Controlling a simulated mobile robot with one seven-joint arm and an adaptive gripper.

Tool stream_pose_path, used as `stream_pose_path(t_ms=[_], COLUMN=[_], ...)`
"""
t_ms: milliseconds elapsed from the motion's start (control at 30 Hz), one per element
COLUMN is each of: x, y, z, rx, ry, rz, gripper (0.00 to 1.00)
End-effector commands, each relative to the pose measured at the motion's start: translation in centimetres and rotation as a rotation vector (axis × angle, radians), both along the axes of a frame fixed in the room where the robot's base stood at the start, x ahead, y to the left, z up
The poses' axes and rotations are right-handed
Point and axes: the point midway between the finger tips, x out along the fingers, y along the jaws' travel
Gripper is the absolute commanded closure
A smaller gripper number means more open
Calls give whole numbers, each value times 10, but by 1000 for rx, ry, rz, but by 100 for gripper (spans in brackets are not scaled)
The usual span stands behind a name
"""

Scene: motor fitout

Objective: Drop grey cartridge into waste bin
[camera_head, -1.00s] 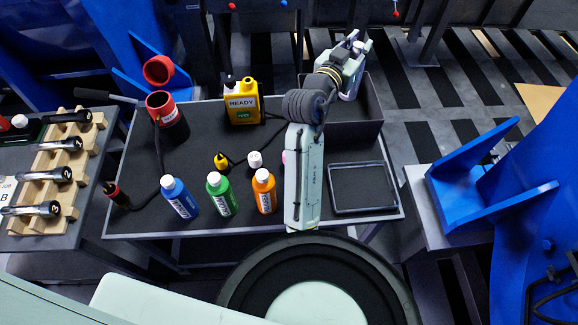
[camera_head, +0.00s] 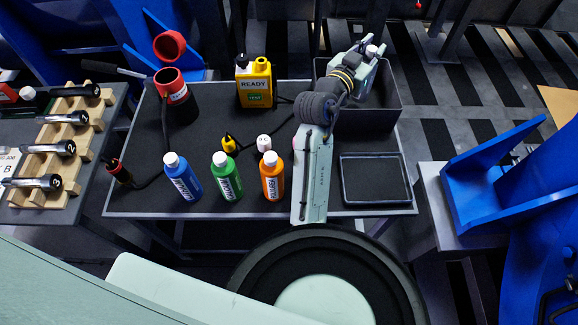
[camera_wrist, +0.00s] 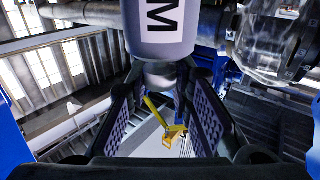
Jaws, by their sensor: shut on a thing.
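In the wrist view a grey cartridge (camera_wrist: 163,30) with a white label and a dark letter M sits between the fingers of my gripper (camera_wrist: 160,85), which is shut on it. In the head view my gripper (camera_head: 372,58) reaches over the dark open-topped box (camera_head: 388,120) at the table's back right, likely the waste bin. My arm hides part of the box, and its inside is mostly dark. I cannot make out the cartridge clearly in the head view.
Blue, green and orange bottles (camera_head: 272,176) stand along the table's front, beside a shallow black tray (camera_head: 376,202). A yellow READY container (camera_head: 254,88) and a red-and-black cup (camera_head: 178,98) stand behind. A wooden rack (camera_head: 58,150) with several clear tubes is at left.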

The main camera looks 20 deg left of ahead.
Motion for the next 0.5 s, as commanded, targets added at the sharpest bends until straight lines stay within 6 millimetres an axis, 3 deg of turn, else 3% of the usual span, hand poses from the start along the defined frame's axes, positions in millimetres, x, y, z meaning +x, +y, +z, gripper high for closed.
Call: stream_pose_path(t_ms=[67, 100, 400, 500], x=[0, 0, 0, 0], y=[0, 0, 0, 0], z=[1, 1, 1, 0], rx=[0, 0, 0, 0], ry=[0, 0, 0, 0], rz=[0, 0, 0, 0], gripper=[100, 77, 57, 56])
